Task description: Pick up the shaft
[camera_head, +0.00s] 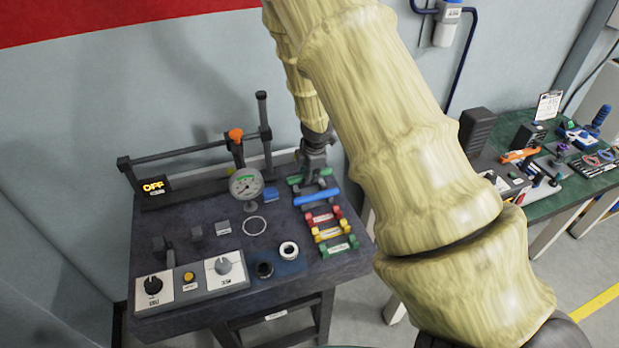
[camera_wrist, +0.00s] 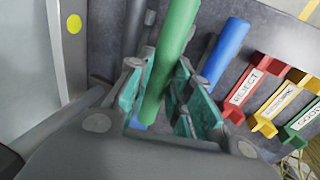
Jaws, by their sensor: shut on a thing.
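A green shaft (camera_wrist: 170,50) runs between the teal-padded fingers of my gripper (camera_wrist: 160,95) in the wrist view. My gripper is shut on it. In the head view my gripper (camera_head: 314,178) is at the back right of the dark test bench, and green ends of the shaft (camera_head: 296,180) show beside the fingers. A blue shaft (camera_wrist: 226,55) lies to the right of the green one, apart from my fingers; it also shows in the head view (camera_head: 317,197). Whether the green shaft is clear of the bench is hard to tell.
Red (camera_head: 322,218), yellow (camera_head: 331,233) and green (camera_head: 340,246) labelled holders stand in front of the blue shaft. A dial gauge (camera_head: 246,184), rings and a control panel (camera_head: 190,283) occupy the bench (camera_head: 190,220). A second green-topped table (camera_head: 560,195) stands at right.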

